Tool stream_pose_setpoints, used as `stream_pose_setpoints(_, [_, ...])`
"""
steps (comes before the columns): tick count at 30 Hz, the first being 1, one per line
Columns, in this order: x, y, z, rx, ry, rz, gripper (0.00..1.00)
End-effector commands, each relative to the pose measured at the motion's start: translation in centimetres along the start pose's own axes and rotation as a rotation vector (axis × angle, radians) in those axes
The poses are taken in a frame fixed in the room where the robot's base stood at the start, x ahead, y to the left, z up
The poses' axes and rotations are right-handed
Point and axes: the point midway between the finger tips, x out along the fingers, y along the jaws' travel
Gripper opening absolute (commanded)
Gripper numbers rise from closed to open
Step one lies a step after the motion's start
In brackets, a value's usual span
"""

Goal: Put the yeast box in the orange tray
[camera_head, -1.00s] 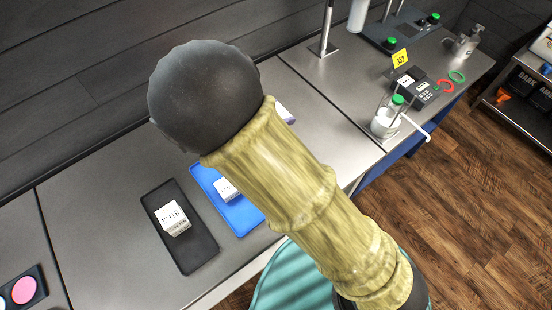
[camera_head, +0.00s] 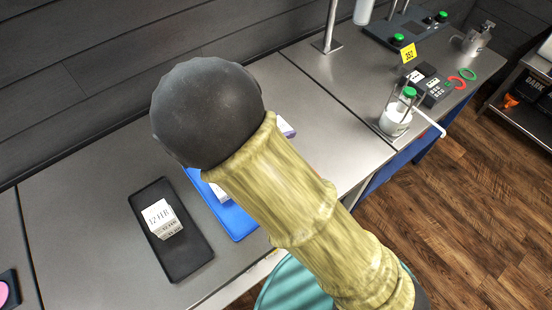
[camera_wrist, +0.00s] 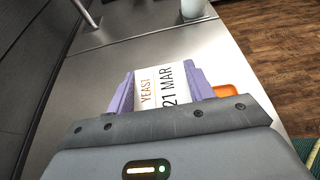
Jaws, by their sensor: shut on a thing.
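The yeast box (camera_wrist: 165,86) is white, with "YEAST" and "21 MAR" on its upward face. In the wrist view it sits between the two purple fingers of my gripper (camera_wrist: 162,92), which is shut on it. The orange tray (camera_wrist: 230,91) shows only as a strip of rim and corner, just right of the right finger. The rest of it is hidden by my gripper.
A black tray (camera_head: 186,262) holds a white dated box (camera_head: 161,218). A blue tray (camera_head: 232,225) beside it holds a white box, mostly hidden by my arm. The steel counter (camera_head: 80,220) is clear left of the black tray.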

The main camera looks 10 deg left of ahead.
Motion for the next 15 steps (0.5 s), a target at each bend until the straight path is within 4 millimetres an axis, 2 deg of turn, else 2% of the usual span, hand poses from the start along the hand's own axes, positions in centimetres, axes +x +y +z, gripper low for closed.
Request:
stream_pose_setpoints(5, [0.3,0.0,-0.7,-0.002,-0.001,0.0,0.29])
stream_pose_setpoints(15, [2.1,0.0,-5.2,-0.003,-0.001,0.0,0.29])
